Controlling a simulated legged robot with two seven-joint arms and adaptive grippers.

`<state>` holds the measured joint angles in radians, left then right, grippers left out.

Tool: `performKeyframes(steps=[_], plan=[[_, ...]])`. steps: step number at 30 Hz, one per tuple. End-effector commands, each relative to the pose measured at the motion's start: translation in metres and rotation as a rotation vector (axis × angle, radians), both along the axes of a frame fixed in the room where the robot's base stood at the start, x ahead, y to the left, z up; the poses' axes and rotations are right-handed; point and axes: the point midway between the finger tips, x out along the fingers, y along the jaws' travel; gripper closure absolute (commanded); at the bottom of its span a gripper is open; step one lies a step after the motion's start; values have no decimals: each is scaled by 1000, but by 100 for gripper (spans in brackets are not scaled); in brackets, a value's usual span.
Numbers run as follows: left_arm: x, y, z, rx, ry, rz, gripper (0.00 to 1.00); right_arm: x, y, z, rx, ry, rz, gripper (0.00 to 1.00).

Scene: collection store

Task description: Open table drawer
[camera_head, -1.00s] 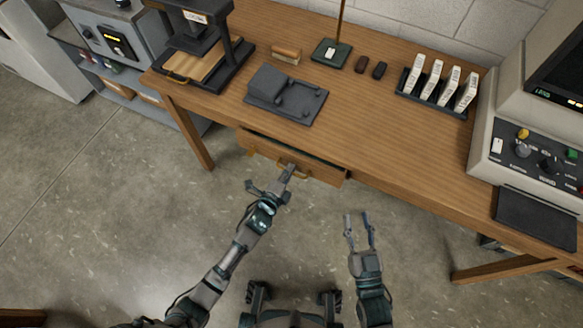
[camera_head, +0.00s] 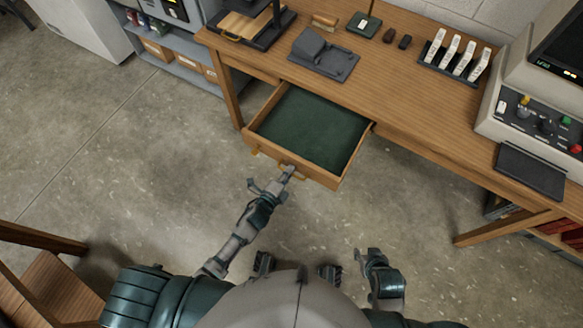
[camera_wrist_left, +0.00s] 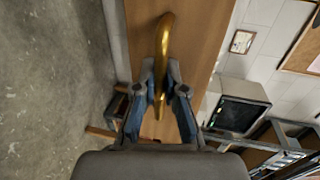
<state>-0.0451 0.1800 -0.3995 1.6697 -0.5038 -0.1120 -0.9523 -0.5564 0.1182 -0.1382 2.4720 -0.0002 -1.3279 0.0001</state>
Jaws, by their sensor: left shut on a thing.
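The table drawer (camera_head: 258,150) is pulled well out from under the wooden table (camera_head: 420,100). Its green-lined inside is empty. My left gripper (camera_head: 286,172) is at the drawer's front. In the left wrist view my left gripper (camera_wrist_left: 160,88) is shut on the curved brass handle (camera_wrist_left: 163,38), with the wooden drawer front behind it. My right gripper (camera_head: 362,254) is low in the head view, well away from the drawer and holding nothing that I can see; its fingers are too foreshortened to tell how far apart they are.
A dark grey device (camera_head: 322,55), a rack of white-labelled pieces (camera_head: 455,58) and a beige machine (camera_head: 520,110) stand on the table. A wooden chair or stool (camera_head: 45,285) is at the lower left. The floor (camera_head: 150,170) left of the drawer is clear.

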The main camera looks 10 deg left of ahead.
Motion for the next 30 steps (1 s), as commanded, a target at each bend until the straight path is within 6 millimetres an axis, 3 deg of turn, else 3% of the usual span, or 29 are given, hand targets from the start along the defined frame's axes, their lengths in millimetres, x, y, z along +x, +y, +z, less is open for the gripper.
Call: performKeyframes(steps=[14,15,18,26,30], plan=[[-5,1,-5,2,10,0,100,-6,-2,-2,-7,30,-2,60],[-5,1,-5,2,10,0,83,-6,-2,-2,-7,29,-2,60],[-5,1,-4,2,8,0,64,-6,-2,-1,-7,29,-2,60],[-5,1,-1,0,3,-1,64,-6,-2,-1,-6,28,-2,60],[-14,4,0,0,3,-1,64,-6,-1,-1,-5,27,-2,60]])
